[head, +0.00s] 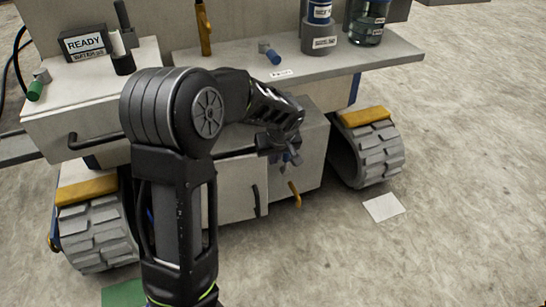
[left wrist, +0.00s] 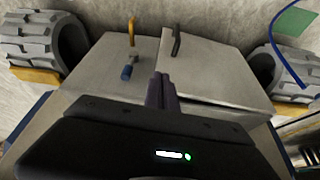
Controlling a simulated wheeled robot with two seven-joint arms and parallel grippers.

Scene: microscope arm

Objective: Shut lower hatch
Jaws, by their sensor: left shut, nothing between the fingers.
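The lower hatch, a pale grey door (head: 233,192) with an upright black handle (head: 256,200), is low on the front of the tracked machine. In the left wrist view the hatch (left wrist: 212,72) shows a dark wedge-shaped gap along its near edge, so it looks slightly ajar. Beside it is a grey panel (head: 311,165) with an orange lever (head: 295,194) and a blue knob (left wrist: 126,72). My left gripper (head: 291,159) is shut and empty, in front of the machine near the hatch-panel boundary. Its fingertips (left wrist: 161,82) also show in the wrist view. My arm hides part of the hatch. My right gripper is not seen.
Rubber tracks (head: 372,155) stand on both sides. Above is a drawer (head: 85,128) with a black handle and a shelf (head: 350,58) carrying bottles. A READY box (head: 84,43) stands at upper left. A paper sheet (head: 383,207) lies on the floor; the right-hand floor is mostly clear.

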